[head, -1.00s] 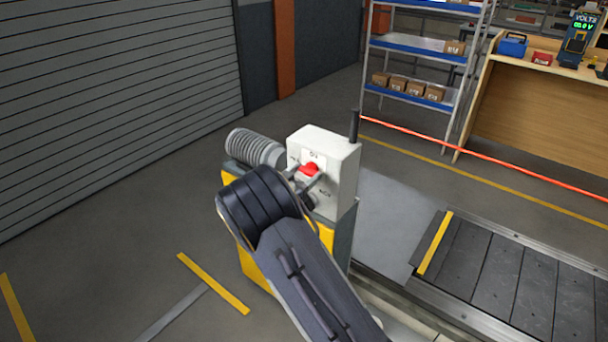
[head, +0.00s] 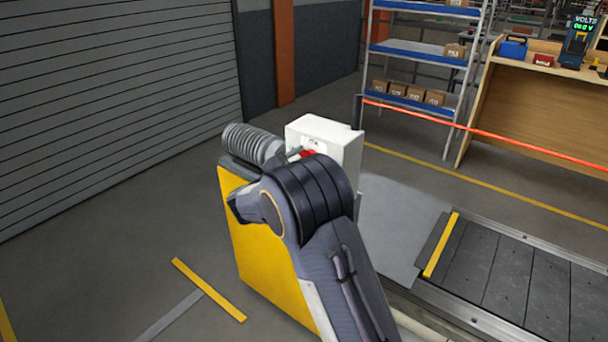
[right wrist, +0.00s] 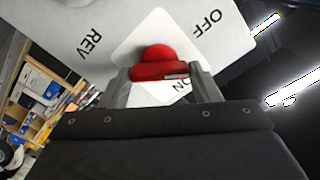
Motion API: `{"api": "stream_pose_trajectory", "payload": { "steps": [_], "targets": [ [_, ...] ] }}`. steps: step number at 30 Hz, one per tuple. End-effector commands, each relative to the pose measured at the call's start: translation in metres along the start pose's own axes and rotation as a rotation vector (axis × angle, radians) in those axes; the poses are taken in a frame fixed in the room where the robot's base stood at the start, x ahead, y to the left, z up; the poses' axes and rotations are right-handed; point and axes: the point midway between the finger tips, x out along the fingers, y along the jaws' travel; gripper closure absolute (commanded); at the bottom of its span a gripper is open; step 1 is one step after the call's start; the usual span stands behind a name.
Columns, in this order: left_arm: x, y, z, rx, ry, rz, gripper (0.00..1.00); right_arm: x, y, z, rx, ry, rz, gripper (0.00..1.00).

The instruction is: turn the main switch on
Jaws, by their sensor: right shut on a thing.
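The main switch is a red knob (right wrist: 157,56) on a white label plate of the control box. The plate reads OFF at its upper right and ON at its lower edge, partly covered, in the right wrist view. My right gripper (right wrist: 160,74) is shut on the knob's red bar, one finger at each side. In the head view a small part of the red knob (head: 308,153) shows, and my right arm hides most of that gripper. The white control box (head: 322,131) sits on a yellow cabinet (head: 262,255). My left gripper is out of view.
REV stands on the box face (right wrist: 85,42) to the left of the plate. A grey slat conveyor (head: 505,270) runs at the lower right. A ribbed grey motor (head: 250,143) sits left of the box. Floor to the left is mostly clear.

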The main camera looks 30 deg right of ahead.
Motion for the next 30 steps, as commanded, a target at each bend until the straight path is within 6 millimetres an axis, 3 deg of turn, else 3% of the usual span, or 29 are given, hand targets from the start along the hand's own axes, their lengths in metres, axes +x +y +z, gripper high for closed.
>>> {"api": "stream_pose_trajectory", "payload": {
  "steps": [1,18,30],
  "targets": [
    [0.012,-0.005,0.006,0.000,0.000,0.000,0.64,0.000,0.005,0.005,0.049,-0.001,0.002,0.66],
    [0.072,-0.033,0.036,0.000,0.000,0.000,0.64,0.000,0.006,0.006,0.581,0.000,0.002,0.66],
    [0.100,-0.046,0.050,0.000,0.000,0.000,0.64,0.000,0.005,0.004,0.841,0.001,0.002,0.66]
  ]
}}
